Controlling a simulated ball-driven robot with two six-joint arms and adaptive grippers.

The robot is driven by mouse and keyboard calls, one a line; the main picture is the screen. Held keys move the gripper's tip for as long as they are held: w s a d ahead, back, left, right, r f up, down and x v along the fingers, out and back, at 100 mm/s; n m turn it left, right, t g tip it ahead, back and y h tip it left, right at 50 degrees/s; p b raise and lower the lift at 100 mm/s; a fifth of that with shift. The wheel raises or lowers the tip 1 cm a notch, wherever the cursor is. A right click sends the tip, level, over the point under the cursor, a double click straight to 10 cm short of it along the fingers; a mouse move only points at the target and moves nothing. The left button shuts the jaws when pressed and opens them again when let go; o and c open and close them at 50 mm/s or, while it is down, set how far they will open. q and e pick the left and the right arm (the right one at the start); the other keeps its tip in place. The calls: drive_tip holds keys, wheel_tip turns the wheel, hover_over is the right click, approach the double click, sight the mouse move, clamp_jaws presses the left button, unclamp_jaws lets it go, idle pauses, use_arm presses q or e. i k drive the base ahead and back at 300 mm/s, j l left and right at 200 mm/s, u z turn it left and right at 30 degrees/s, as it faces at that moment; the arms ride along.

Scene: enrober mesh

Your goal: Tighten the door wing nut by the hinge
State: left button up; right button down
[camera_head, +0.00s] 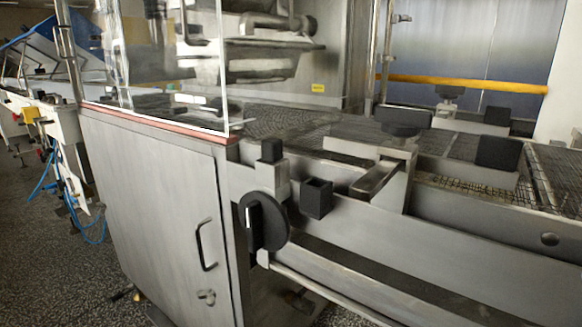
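The steel cabinet door (150,215) of the machine fills the left middle of the head view, with a dark bar handle (204,246) near its right edge. A small metal fitting (206,297) sits below the handle. It may be a wing nut or a latch; its shape is too small to tell. Another small metal knob (402,18) sticks out from an upright post at the top. No hinge can be made out clearly, and I cannot tell which fitting is the door wing nut. Neither of my grippers is in view.
A clear guard panel (165,60) stands above the cabinet. A black round wheel (264,221) and black blocks (315,197) stick out at the machine's front. A mesh belt (290,122) runs to the right. Speckled floor (55,270) is open at lower left, with blue hoses (97,238) behind.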

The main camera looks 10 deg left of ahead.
sight(103, 206)
drive_tip(key=u, duration=1.65)
drive_tip(key=i+z, duration=0.1)
drive_tip(key=z, duration=0.55)
drive_tip(key=i+j+z, duration=0.45)
drive_tip(key=j+z, duration=0.25)
drive_tip(key=j, duration=0.15)
drive_tip(key=i+j+z, duration=0.2)
drive_tip(key=j, duration=0.15)
drive_tip(key=k, duration=0.05)
